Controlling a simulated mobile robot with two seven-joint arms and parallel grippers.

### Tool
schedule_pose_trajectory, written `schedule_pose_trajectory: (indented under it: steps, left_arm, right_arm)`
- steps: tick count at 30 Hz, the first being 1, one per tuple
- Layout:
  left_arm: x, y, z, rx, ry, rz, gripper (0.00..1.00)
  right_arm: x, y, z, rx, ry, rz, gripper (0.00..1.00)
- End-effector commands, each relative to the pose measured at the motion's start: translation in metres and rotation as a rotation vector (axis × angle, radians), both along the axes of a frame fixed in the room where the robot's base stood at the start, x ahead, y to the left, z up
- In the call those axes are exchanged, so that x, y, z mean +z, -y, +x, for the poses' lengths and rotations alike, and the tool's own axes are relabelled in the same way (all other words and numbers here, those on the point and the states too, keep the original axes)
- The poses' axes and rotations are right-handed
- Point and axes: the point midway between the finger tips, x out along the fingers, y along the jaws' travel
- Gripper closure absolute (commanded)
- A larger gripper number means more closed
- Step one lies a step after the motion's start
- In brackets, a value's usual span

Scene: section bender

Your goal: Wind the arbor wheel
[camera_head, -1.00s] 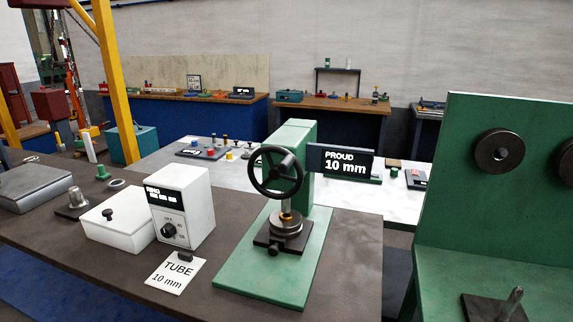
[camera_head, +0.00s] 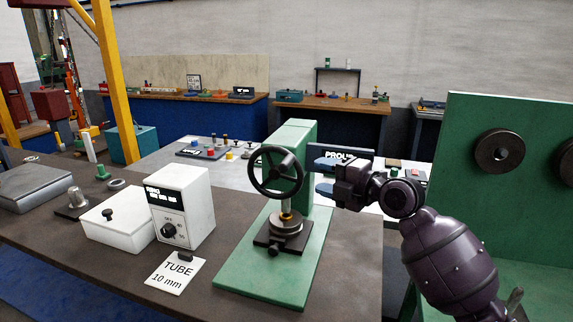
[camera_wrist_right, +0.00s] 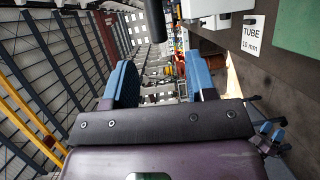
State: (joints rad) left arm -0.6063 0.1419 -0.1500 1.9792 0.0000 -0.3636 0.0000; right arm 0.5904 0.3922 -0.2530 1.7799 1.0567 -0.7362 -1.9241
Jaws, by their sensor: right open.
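The arbor wheel (camera_head: 276,172) is a black handwheel with spokes, mounted on the front of a green press column (camera_head: 300,145). Below it a short post meets a round metal piece on a dark block (camera_head: 283,232), on a green base plate. My right gripper (camera_head: 326,177) is right of the wheel, apart from it, with its blue fingers pointing left towards it. The fingers are spread and empty, as the right wrist view shows (camera_wrist_right: 160,75). A dark bar (camera_wrist_right: 155,20) shows ahead of them there; I cannot tell what it is.
Left of the press stand a white meter box (camera_head: 182,208), a white lidded box (camera_head: 118,220) and a TUBE 10 mm card (camera_head: 176,272). A green panel with rollers (camera_head: 499,151) stands at right.

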Motion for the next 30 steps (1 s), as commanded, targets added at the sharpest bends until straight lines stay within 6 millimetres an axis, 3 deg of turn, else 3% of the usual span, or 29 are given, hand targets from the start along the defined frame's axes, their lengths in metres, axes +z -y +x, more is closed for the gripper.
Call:
schedule_pose_trajectory:
  steps: [7, 20, 30]
  left_arm:
    - [0.003, 0.0, -0.002, 0.0, -0.004, 0.0, 0.49]
    - [0.012, -0.001, -0.008, 0.004, -0.021, 0.0, 0.49]
    - [0.013, -0.001, -0.01, 0.005, -0.028, -0.001, 0.49]
  right_arm:
    - [0.004, -0.013, 0.013, 0.004, 0.016, -0.002, 0.49]
    - [-0.001, -0.066, 0.056, 0.005, 0.014, -0.004, 0.49]
    - [-0.004, -0.082, 0.072, 0.003, 0.017, -0.005, 0.49]
